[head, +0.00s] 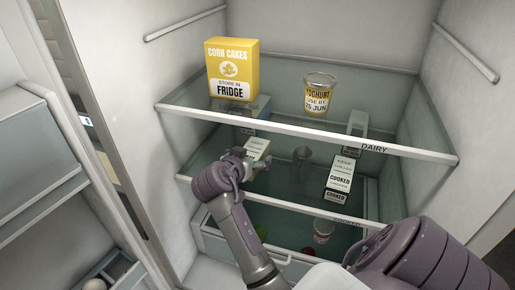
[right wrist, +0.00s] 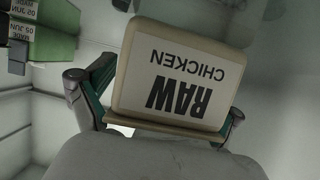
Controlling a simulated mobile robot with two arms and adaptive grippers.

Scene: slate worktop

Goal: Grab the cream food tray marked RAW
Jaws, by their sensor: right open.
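The cream food tray marked RAW CHICKEN (right wrist: 180,75) fills the middle of the right wrist view, its label upside down. In the head view a pale labelled tray (head: 258,147), apparently the same one, is on the shelf below the top one, partly hidden by my gripper. My right gripper (head: 243,161) is open at its near left side. In the right wrist view its fingers (right wrist: 165,100) stand on either side of the tray's near end; I cannot tell whether they touch it. My left gripper is not in view.
The shelf's white front rail (head: 300,210) runs close to my arm.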

